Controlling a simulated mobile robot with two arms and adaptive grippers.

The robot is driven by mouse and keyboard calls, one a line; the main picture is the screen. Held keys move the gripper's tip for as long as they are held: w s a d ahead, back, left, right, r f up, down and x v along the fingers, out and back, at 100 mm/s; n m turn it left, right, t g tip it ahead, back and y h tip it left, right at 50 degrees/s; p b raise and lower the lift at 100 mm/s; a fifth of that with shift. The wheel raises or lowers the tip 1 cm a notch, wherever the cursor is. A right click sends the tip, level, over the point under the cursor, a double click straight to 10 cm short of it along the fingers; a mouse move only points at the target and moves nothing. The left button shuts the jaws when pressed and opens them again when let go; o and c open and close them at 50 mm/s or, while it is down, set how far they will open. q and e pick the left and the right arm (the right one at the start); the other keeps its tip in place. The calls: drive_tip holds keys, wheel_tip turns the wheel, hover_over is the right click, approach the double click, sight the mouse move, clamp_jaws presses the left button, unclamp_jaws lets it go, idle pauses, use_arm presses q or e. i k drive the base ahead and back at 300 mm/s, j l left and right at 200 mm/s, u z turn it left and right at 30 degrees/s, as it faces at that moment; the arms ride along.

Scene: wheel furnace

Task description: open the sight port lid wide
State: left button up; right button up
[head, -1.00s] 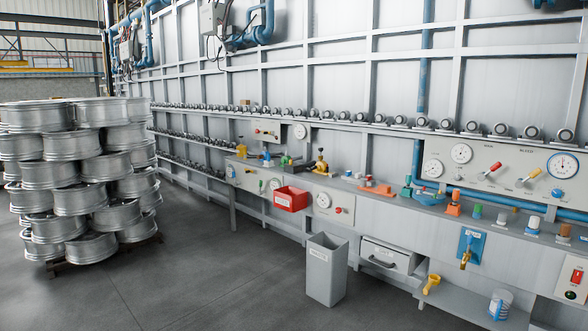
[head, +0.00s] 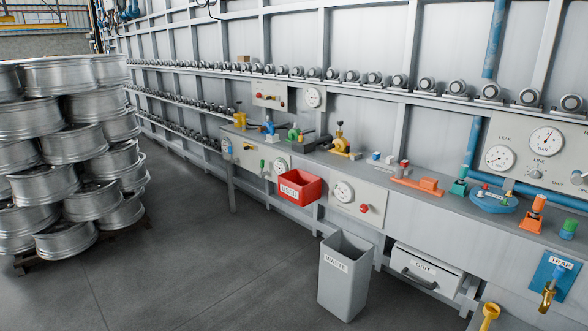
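I cannot pick out a sight port lid for certain in the head view. A blue round plate (head: 493,201) with small knobs lies on the bench at the right. A yellow-and-black fitting (head: 341,143) stands farther back on the bench. A green fitting (head: 294,133) and a blue fitting (head: 270,128) stand to its left. All are small at this distance, and no open lid is discernible. Neither of my grippers is in view.
The long grey bench (head: 430,210) runs along the furnace wall. A red bin (head: 299,187) hangs on its front. A grey waste bin (head: 345,280) stands on the floor before a drawer (head: 427,268). Stacked wheels (head: 70,150) stand at the left. The floor (head: 215,270) between is clear.

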sight(301, 141)
drive_tip(key=i+l+u, duration=0.1)
drive_tip(key=i, duration=1.9)
